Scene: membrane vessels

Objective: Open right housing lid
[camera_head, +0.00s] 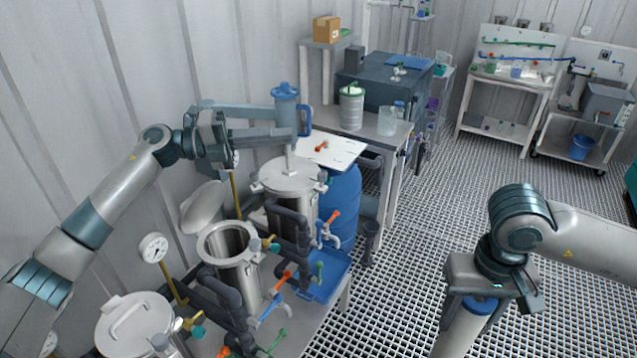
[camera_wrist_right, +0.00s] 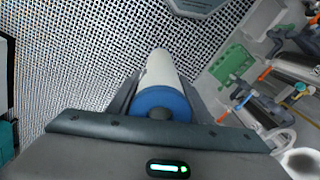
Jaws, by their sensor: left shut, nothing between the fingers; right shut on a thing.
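The right housing (camera_head: 290,205) is a steel cylinder at the centre left of the head view. Its round lid (camera_head: 272,178) lies flat on top, with a pale upright handle (camera_head: 290,160). My left gripper (camera_head: 286,134) is shut and empty, its fingers reaching right just above this handle; I cannot tell if they touch it. My right gripper (camera_head: 482,298) is shut on a white cylinder with a blue end cap (camera_head: 460,332), away from the housings. The cylinder also shows in the right wrist view (camera_wrist_right: 162,75).
The middle housing (camera_head: 228,240) is open, its lid (camera_head: 203,207) tilted back. Another lidded housing (camera_head: 135,325) stands at front left. Pipes and coloured valves line the housings. A blue jug-like thing (camera_head: 285,92) appears close to the left fingers. The grating floor (camera_head: 420,220) is clear.

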